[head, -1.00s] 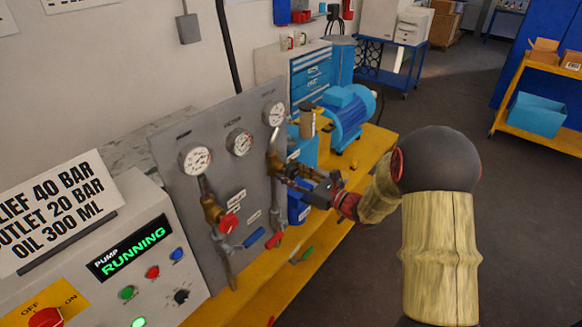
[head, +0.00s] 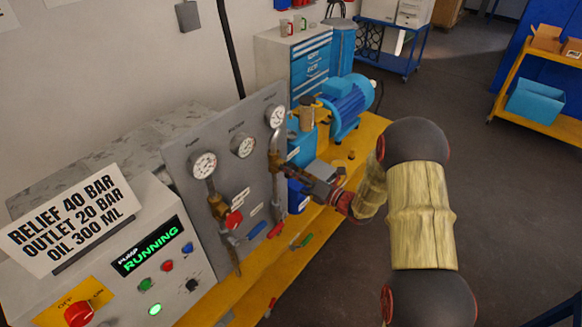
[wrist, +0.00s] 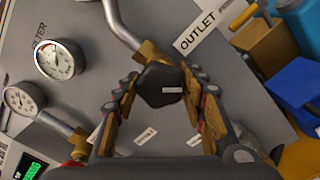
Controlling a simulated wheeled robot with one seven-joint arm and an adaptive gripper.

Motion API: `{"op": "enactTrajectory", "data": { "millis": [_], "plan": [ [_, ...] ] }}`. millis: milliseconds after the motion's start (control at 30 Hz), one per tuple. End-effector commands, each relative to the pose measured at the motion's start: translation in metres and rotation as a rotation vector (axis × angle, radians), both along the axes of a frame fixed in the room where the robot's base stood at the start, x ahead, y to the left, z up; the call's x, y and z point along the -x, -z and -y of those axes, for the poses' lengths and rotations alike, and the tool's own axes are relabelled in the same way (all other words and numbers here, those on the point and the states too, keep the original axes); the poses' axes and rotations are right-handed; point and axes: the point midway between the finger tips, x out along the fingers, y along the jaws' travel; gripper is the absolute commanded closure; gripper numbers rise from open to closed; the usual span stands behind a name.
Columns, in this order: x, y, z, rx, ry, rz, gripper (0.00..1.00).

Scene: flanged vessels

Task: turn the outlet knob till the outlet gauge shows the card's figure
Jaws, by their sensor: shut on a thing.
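The card (head: 72,220) reads RELIEF 40 BAR, OUTLET 20 BAR, OIL 300 ML. The outlet gauge (head: 276,116) is the rightmost dial on the grey panel; its needle is too small to read. It is out of the wrist view. The outlet knob (wrist: 160,85) is dark and faceted with a pale mark, beside the OUTLET label (wrist: 198,31). My gripper (wrist: 160,88) is shut on it, one finger on each side. In the head view my gripper (head: 303,179) is at the panel's right side and mostly hides the knob.
Two other gauges, pump (head: 203,165) and filter (head: 243,146), sit on the panel (head: 190,145). Red and blue valve handles (head: 262,231) lie below. The console display (head: 150,246) reads PUMP RUNNING. A blue motor (head: 347,100) stands behind on the yellow bench. Open floor lies right.

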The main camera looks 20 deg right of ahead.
Motion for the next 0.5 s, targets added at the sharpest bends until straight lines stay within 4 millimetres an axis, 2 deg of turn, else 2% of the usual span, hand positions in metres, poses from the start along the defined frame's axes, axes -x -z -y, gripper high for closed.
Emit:
{"op": "enactTrajectory", "data": {
  "millis": [500],
  "plan": [
    [-0.0007, 0.0003, 0.0007, -0.072, 0.002, -0.054, 0.84]
  ]
}}
